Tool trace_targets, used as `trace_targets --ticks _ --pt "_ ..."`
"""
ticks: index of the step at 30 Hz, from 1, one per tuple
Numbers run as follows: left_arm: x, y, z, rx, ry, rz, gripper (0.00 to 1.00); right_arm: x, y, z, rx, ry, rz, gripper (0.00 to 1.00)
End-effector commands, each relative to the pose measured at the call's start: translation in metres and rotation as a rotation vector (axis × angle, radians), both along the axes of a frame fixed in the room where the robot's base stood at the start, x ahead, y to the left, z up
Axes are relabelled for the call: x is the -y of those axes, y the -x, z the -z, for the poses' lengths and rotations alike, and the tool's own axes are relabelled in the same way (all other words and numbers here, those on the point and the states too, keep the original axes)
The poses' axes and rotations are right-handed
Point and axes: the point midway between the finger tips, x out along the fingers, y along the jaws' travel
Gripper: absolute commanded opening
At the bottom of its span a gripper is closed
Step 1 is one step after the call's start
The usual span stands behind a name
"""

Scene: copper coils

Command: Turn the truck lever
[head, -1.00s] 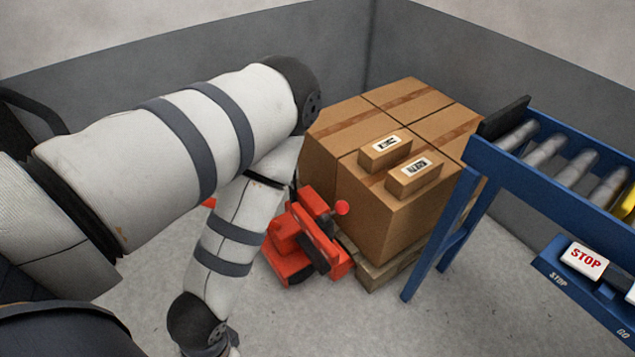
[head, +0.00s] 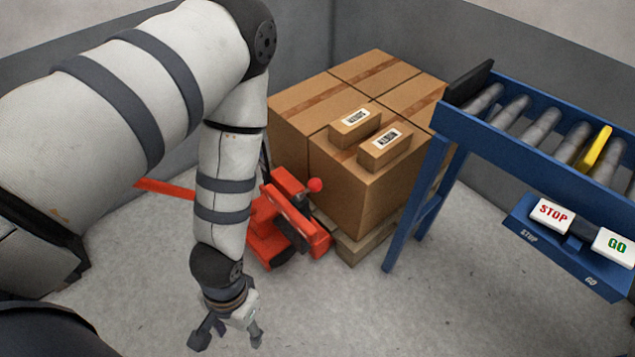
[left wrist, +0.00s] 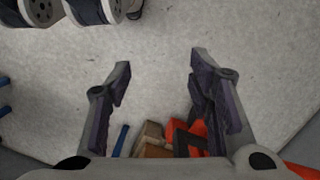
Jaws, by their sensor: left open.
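The red pallet truck (head: 268,240) stands on the floor against the loaded wooden pallet (head: 350,243). A lever with a round red knob (head: 315,185) sticks up at its upper right, close to the boxes. My left gripper (head: 228,342) hangs open and empty in front of the truck, nearer to me and apart from the knob. My left forearm hides part of the truck. In the left wrist view the open fingers (left wrist: 160,65) have bare floor between their tips. Part of the red truck (left wrist: 198,128) shows at the bottom, but I cannot make out the knob there. My right gripper is not in view.
Large cardboard boxes (head: 360,190) with two small labelled boxes on top fill the pallet. A blue roller conveyor (head: 470,135) with a STOP button (head: 552,213) and a GO button (head: 616,244) stands at the right. A red bar (head: 165,188) shows left of my forearm. The front floor is clear.

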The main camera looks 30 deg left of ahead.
Motion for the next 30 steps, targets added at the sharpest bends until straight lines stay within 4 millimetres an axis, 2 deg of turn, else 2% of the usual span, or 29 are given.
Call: trace_targets --ticks 1,2,3,4,5,6,9,12,14,17,24,30 --pt "0.001 -0.062 0.011 0.036 0.011 0.013 0.48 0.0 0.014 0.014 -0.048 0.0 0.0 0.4" --pt "0.001 -0.1 0.007 0.053 0.015 0.023 0.48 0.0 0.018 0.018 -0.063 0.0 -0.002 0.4" --pt "0.001 -0.15 -0.005 0.075 0.018 0.038 0.48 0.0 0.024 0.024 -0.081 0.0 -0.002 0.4" --pt "0.0 -0.185 -0.02 0.091 0.019 0.049 0.48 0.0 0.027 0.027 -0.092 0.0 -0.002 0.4" --pt "-0.001 -0.216 -0.037 0.106 0.017 0.059 0.48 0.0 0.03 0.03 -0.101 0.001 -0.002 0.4" --pt "-0.003 -0.251 -0.063 0.125 0.013 0.069 0.48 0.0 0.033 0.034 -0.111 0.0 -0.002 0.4" --pt "-0.009 -0.306 -0.124 0.158 -0.002 0.087 0.48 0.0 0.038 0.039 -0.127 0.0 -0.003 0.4" --pt "-0.012 -0.326 -0.159 0.17 -0.01 0.093 0.48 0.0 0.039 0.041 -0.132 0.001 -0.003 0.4" --pt "-0.013 -0.329 -0.162 0.17 -0.012 0.094 0.48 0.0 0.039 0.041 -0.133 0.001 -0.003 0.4" --pt "-0.013 -0.328 -0.145 0.166 -0.013 0.095 0.48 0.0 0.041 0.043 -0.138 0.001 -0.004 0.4" --pt "-0.012 -0.327 -0.082 0.165 -0.012 0.095 0.48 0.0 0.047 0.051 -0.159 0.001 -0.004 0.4" --pt "-0.012 -0.328 -0.052 0.17 -0.012 0.094 0.48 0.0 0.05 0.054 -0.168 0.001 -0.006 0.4"
